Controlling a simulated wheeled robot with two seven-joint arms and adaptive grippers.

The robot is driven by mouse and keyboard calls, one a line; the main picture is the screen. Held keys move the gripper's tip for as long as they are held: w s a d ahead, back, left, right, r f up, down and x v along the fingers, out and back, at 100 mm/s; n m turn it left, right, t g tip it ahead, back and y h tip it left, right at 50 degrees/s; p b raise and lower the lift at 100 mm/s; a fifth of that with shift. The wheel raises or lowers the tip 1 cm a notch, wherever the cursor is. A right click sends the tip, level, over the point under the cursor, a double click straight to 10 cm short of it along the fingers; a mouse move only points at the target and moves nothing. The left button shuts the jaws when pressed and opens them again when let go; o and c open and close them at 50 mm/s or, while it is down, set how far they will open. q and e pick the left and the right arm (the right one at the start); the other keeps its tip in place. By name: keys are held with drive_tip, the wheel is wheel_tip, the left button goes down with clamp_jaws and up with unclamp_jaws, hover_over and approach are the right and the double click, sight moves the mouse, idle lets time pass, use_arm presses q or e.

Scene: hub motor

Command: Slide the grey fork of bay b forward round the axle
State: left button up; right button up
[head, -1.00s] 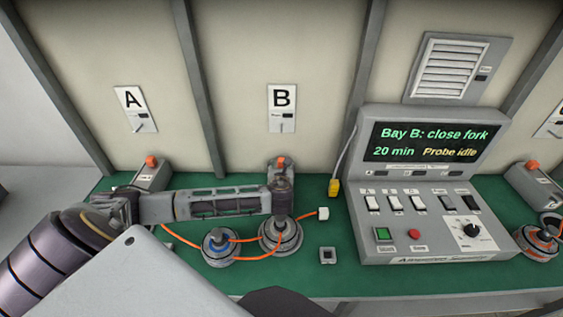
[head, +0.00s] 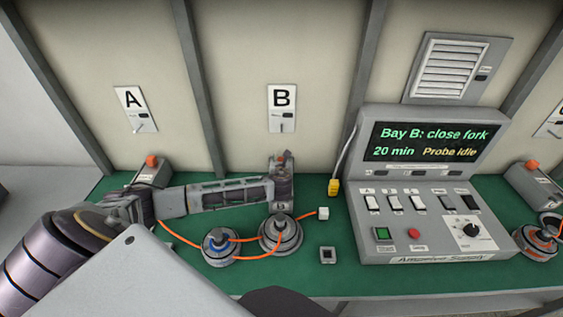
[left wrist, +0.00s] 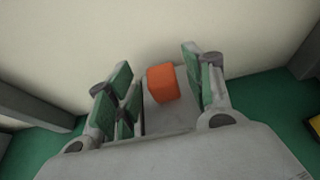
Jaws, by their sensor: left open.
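My left gripper (head: 281,162) reaches in from the left to the back of the bench under the B sign. In the left wrist view its jaws (left wrist: 160,88) are apart, with green pads on either side of an orange knob (left wrist: 163,84). The knob sits on a grey block (left wrist: 168,117), which seems to be the bay b fork; I cannot tell whether the pads touch it. In the head view my gripper hides most of the block and knob. The bay b hub motor (head: 281,235) stands in front, on the green bench. My right gripper is not in view.
Another hub motor (head: 220,246) stands to the left, with an orange cable between the two. A white connector (head: 323,213), a small grey square socket (head: 327,255) and a yellow plug (head: 334,187) are to the right. The control console (head: 435,215) reads "Bay B: close fork".

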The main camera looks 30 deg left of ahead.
use_arm(q)
drive_tip(key=shift+c, duration=0.4)
clamp_jaws()
